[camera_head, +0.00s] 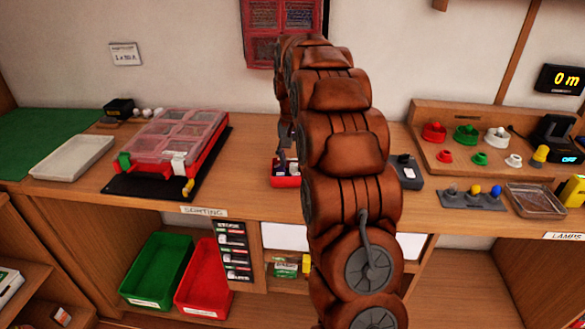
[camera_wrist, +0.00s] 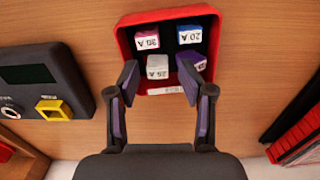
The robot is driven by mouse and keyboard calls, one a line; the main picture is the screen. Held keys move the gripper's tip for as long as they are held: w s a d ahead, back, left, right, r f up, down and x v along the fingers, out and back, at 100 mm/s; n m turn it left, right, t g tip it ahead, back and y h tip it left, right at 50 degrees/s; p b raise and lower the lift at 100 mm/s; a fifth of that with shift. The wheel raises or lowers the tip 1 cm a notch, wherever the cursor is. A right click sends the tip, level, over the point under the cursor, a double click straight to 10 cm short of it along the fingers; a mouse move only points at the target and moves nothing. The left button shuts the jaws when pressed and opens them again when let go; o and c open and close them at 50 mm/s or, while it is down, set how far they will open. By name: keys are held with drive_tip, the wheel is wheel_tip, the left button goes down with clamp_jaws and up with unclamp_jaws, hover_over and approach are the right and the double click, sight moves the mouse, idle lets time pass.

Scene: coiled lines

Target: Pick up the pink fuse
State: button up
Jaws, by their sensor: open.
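A small red tray (camera_wrist: 214,33) with a dark inside holds a few labelled fuses. The pink fuse (camera_wrist: 147,39) is in its far left part, with a white label on it. A blue fuse (camera_wrist: 190,35) is to its right, a white fuse (camera_wrist: 157,67) is nearer, and a purple fuse (camera_wrist: 198,63) is at near right, partly hidden by a fingertip. My gripper (camera_wrist: 158,76) is open, its fingertips over the near part of the tray, on either side of the white fuse. In the head view the tray (camera_head: 286,181) is partly hidden by my arm.
A dark device with a yellow-framed part (camera_wrist: 52,108) stands left of the tray in the wrist view. A red-and-black case (camera_wrist: 297,140) is at right. Bare wooden bench lies around the tray. In the head view, a lidded red organiser (camera_head: 178,140) stands at left.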

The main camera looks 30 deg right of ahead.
sight(292, 165)
wheel_tip(292, 165, up, 9)
drive_tip(key=shift+b, duration=0.35)
drive_tip(key=shift+a, duration=0.1)
